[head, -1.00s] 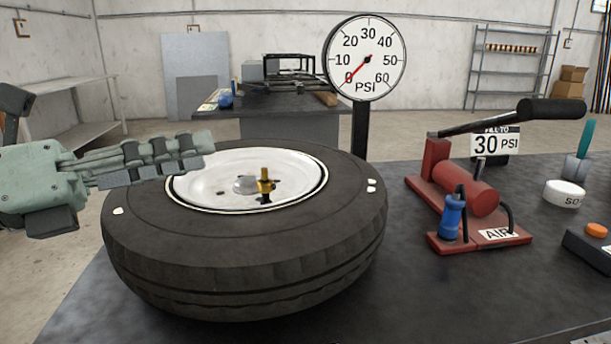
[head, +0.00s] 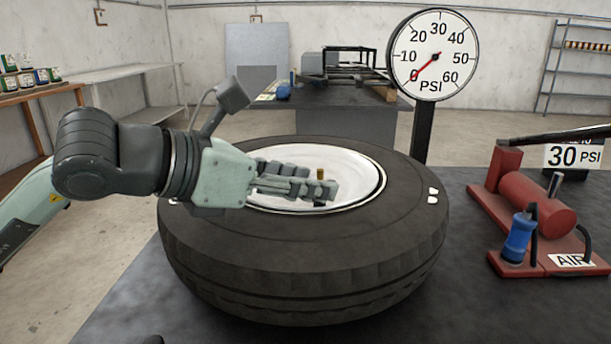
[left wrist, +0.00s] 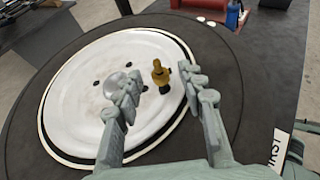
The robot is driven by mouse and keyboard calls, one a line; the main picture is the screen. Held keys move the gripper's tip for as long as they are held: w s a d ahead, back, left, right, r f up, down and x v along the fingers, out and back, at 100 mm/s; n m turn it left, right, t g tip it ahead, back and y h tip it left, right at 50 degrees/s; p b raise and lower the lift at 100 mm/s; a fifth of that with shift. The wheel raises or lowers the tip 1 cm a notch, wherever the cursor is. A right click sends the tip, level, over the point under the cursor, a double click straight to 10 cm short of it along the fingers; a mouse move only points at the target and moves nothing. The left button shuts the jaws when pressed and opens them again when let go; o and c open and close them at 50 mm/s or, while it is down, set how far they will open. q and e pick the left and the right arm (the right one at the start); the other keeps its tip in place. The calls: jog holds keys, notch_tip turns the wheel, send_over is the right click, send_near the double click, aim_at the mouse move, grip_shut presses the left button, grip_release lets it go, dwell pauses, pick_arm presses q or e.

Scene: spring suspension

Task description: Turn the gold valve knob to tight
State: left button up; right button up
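The gold valve knob (head: 320,174) stands up from the white wheel rim, with its lower part hidden behind my left fingers in the head view. My left gripper (head: 328,190) reaches in from the left over the rim. In the left wrist view the gold knob (left wrist: 159,72) shows in the gap between the two open fingers (left wrist: 161,76), and neither finger visibly touches it. I cannot tell whether the fingertips are fully level with it. My right gripper is not in view.
The black tire (head: 310,260) lies flat on the dark table (head: 470,310). A round gauge (head: 433,55) stands behind it, needle near 0. A red air pump (head: 537,215) with a blue nozzle (head: 519,237) and a 30 PSI sign (head: 576,156) are at the right.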

pick_arm(q)
jog(key=shift+w, duration=0.1)
grip_shut()
jog(key=shift+f, duration=0.1)
dwell(0.3)
